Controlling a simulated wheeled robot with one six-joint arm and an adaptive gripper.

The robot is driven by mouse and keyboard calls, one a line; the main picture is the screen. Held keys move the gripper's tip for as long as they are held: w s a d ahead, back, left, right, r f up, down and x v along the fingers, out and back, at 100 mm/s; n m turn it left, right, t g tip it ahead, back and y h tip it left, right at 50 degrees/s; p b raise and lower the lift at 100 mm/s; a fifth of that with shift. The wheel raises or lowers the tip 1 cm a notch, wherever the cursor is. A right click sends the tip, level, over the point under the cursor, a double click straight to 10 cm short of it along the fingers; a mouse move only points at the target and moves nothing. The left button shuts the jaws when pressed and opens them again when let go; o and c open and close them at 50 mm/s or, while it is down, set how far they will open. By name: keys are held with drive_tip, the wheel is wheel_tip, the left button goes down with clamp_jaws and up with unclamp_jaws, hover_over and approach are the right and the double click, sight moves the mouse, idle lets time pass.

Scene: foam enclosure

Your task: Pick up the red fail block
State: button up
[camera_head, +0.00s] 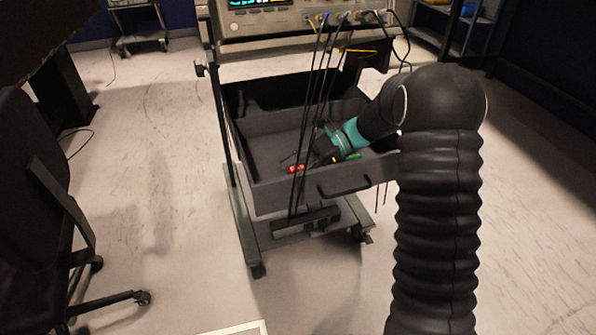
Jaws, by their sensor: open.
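The red fail block (297,168) is a small red piece lying inside the grey open bin of the cart (262,187), near its front edge. Dark cables hang in front of it and partly cover it. My gripper (318,159) is at the end of my black arm, inside the bin area, just right of and slightly above the red block in the picture. Its fingers are small and dark here. It looks apart from the block, with nothing seen between its fingers. A green block (354,156) shows just right of my gripper, partly hidden by it.
An instrument with several cables (300,20) stands on the cart above the bin. The cables hang down close to my gripper. A black chair (40,200) is at the left. A blue shelf (455,25) stands at the back right. Open floor lies left of the cart.

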clamp_jaws()
drive_tip(key=shift+r, duration=0.15)
